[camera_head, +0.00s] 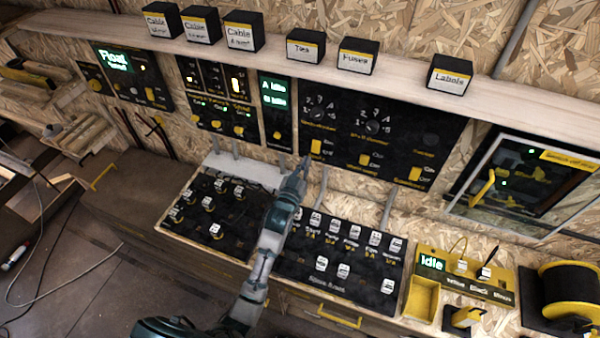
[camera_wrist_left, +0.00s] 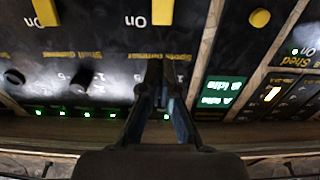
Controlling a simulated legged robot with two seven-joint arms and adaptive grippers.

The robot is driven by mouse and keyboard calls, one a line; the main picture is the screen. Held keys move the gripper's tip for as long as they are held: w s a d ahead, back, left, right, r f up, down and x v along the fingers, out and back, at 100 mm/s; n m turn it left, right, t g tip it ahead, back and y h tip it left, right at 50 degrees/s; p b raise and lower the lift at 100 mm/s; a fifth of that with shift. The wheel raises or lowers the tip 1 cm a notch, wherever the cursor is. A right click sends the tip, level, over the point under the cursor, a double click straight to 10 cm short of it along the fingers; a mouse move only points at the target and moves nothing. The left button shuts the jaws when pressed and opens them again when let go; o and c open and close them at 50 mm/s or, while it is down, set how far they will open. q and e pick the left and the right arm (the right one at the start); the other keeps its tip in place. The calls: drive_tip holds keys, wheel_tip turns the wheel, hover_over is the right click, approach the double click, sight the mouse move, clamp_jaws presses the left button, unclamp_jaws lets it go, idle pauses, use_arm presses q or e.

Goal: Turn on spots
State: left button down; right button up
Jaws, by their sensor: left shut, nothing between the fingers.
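The spots control is on the black wall panel (camera_head: 440,123). Its yellow switch (camera_head: 316,146) has On and Off marks beside it, and the spots dimmer knob (camera_head: 317,113) is above it. In the left wrist view, upside down, the yellow switch (camera_wrist_left: 162,11) shows beside "On", with the "Spots dimmer" label next to it. I cannot tell the switch's position. My left gripper (camera_head: 304,165) is shut and empty, just below the switch in the head view. Its fingers (camera_wrist_left: 157,78) hide the spots knob in the wrist view. Contact cannot be told. My right gripper is not in view.
The shelf dimmer knob (camera_head: 372,126) and its switch (camera_head: 364,159) are close on the right. The Idle display (camera_head: 274,96) is on the left. A fuse board (camera_head: 340,254) lies below. Labelled boxes (camera_head: 305,46) stand on the shelf above.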

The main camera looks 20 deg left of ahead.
use_arm(q)
drive_tip(key=s, duration=0.3)
drive_tip(key=s+r, duration=0.1)
drive_tip(key=s, duration=0.1)
drive_tip(key=shift+a+r, duration=0.1)
drive_tip(key=shift+a, duration=0.15)
drive_tip(key=shift+w, duration=0.15)
drive_tip(key=shift+d, duration=0.1)
